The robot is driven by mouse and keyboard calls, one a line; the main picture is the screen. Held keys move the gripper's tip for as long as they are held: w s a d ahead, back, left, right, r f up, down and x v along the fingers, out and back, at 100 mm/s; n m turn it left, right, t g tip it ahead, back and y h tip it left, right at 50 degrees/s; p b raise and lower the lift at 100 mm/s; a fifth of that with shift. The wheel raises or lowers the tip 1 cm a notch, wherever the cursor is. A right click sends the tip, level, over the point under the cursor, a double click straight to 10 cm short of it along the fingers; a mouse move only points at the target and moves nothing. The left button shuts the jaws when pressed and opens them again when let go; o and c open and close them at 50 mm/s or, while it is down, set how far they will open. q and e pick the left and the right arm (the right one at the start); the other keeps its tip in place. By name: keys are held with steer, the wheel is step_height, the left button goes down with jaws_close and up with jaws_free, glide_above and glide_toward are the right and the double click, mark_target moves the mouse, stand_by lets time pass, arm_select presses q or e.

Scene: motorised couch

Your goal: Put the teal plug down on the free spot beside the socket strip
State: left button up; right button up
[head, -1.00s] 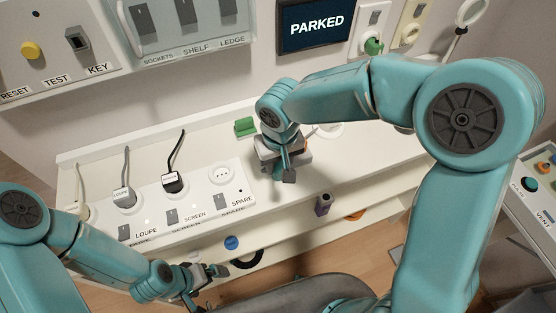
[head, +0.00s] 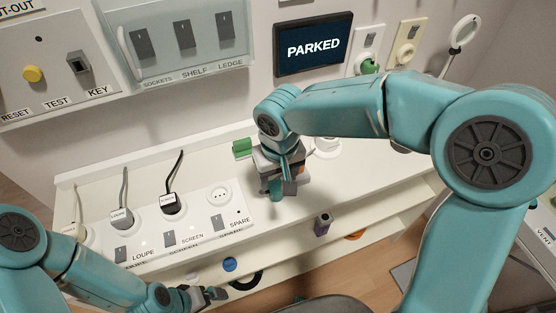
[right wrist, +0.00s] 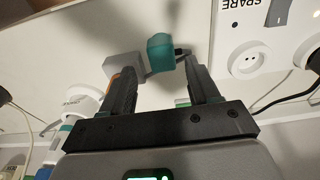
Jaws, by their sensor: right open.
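The teal plug (right wrist: 160,52) shows in the right wrist view between the fingers of my right gripper (right wrist: 158,75), which are apart. In the head view my right gripper (head: 278,185) is low over the white ledge, just right of the socket strip (head: 193,232). A teal piece (head: 276,188) shows at its fingertips there, probably the plug. I cannot tell whether the plug touches the ledge. My left gripper (head: 212,294) is at the lower left, in front of the ledge; its jaws are too small to read.
The strip holds a loupe plug (head: 121,216) and a screen plug (head: 170,203), both corded; the SPARE socket (head: 219,195) is empty. A green block (head: 242,147) lies behind my right gripper. Bare ledge (head: 375,180) lies to the right.

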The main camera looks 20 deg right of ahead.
mark_target(278, 190)
step_height(278, 190, up, 9)
steer(key=shift+s+a+f, duration=0.15)
steer(key=shift+s+f, duration=0.05)
steer(key=shift+s, duration=0.25)
stand_by(0.3)
